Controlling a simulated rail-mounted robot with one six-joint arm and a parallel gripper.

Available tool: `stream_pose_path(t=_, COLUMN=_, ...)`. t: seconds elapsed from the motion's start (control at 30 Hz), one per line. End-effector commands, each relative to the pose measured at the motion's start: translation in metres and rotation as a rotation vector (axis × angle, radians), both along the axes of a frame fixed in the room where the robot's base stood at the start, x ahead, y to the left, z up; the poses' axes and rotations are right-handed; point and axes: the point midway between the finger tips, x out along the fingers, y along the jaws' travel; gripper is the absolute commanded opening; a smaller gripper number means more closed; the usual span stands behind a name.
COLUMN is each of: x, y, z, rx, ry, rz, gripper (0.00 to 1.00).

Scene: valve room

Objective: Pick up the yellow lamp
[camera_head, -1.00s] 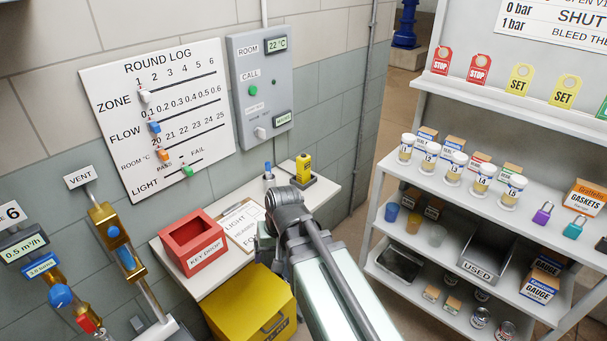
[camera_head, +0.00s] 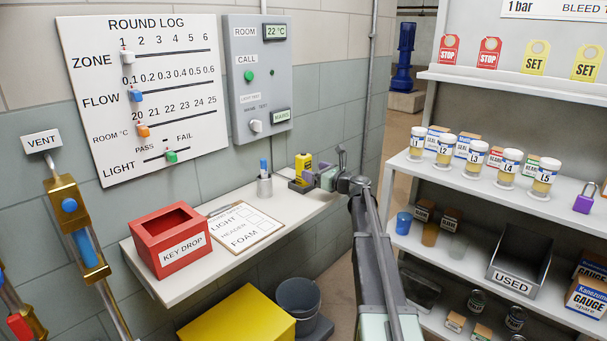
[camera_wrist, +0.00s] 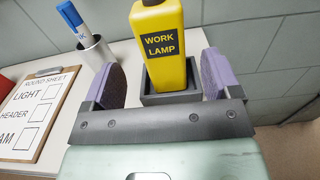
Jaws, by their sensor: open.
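The yellow work lamp (camera_head: 302,165) stands upright in a dark holder (camera_head: 299,186) at the right end of the white wall shelf. In the wrist view the lamp (camera_wrist: 160,72), labelled "WORK LAMP", rises from the dark holder (camera_wrist: 150,98) between two purple finger pads. My gripper (camera_wrist: 162,80) is open, with one pad to each side of the lamp and a visible gap at both sides. In the head view my gripper (camera_head: 317,178) is at the lamp's right, hiding part of its lower body and holder.
A grey cup with a blue marker (camera_head: 264,185) stands left of the lamp. A clipboard (camera_head: 243,229) and a red key drop box (camera_head: 168,240) lie further left on the shelf (camera_head: 178,288). The wall is close behind. A stocked rack (camera_head: 470,195) stands at right.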

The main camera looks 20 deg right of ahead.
Motion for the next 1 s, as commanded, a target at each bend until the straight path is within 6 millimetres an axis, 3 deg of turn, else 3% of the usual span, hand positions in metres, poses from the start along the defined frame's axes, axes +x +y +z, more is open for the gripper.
stream_pose_path(t=0.23, x=0.015, y=0.006, z=0.000, rx=-0.001, ry=0.001, rz=0.001, gripper=0.83)
stream_pose_path(t=0.47, x=0.054, y=0.019, z=-0.001, rx=-0.002, ry=0.000, rz=0.002, gripper=0.83)
stream_pose_path(t=0.7, x=0.056, y=0.021, z=-0.001, rx=-0.002, ry=0.000, rz=0.001, gripper=0.81)
stream_pose_path(t=1.0, x=0.056, y=0.021, z=-0.001, rx=-0.002, ry=0.000, rz=0.001, gripper=0.35)
